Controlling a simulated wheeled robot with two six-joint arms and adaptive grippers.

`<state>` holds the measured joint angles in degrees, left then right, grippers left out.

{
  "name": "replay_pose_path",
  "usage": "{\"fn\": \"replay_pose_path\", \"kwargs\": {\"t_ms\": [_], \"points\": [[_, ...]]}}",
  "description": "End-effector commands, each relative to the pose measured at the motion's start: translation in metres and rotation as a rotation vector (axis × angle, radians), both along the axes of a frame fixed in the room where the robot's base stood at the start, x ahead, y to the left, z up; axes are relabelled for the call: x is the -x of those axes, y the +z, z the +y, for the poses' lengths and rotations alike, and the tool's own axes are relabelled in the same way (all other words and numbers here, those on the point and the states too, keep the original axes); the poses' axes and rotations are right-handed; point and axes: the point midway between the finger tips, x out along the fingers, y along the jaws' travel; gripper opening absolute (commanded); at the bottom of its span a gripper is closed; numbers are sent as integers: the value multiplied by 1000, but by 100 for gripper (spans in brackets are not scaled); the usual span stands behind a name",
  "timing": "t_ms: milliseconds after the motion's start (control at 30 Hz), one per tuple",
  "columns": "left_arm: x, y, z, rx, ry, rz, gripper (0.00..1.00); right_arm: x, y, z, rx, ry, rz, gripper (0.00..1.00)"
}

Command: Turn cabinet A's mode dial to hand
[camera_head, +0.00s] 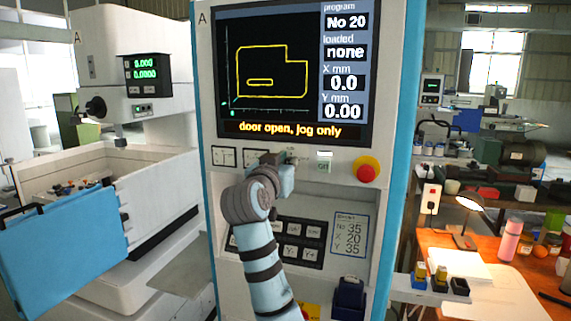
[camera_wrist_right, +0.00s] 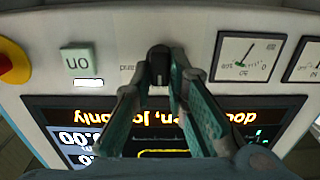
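Cabinet A (camera_head: 205,75) is the white and blue control cabinet marked A, facing me. Its screen (camera_head: 270,75) reads "door open, jog only". In the right wrist view, which is upside down, the black mode dial (camera_wrist_right: 158,62) points roughly straight along the picture's vertical; small lettering beside it is hard to read. My right gripper (camera_head: 285,158) is at the panel below the screen and largely hides the dial in the head view. In the wrist view its fingertips (camera_wrist_right: 160,72) flank the dial closely; contact is not clear. My left gripper is out of view.
A red emergency button (camera_head: 367,170) and a green button (camera_head: 324,166) sit right of the dial. Two gauges (camera_wrist_right: 247,55) sit on its other side. A jog keypad (camera_head: 300,240) lies below. A blue machine door (camera_head: 65,250) stands at left and an orange bench (camera_head: 450,250) at right.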

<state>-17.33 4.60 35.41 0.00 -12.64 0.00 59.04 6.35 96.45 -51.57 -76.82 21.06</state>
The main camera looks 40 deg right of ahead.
Motion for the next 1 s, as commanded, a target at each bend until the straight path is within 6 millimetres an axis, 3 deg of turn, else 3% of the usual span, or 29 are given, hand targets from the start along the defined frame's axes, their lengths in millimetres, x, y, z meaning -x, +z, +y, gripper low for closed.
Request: {"fn": "replay_pose_path", "kwargs": {"t_ms": [533,1000], "points": [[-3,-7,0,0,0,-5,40,0,-3,1,-42,-1,-56,0],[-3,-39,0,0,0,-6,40,2,-6,0,-254,0,-361,0]]}}
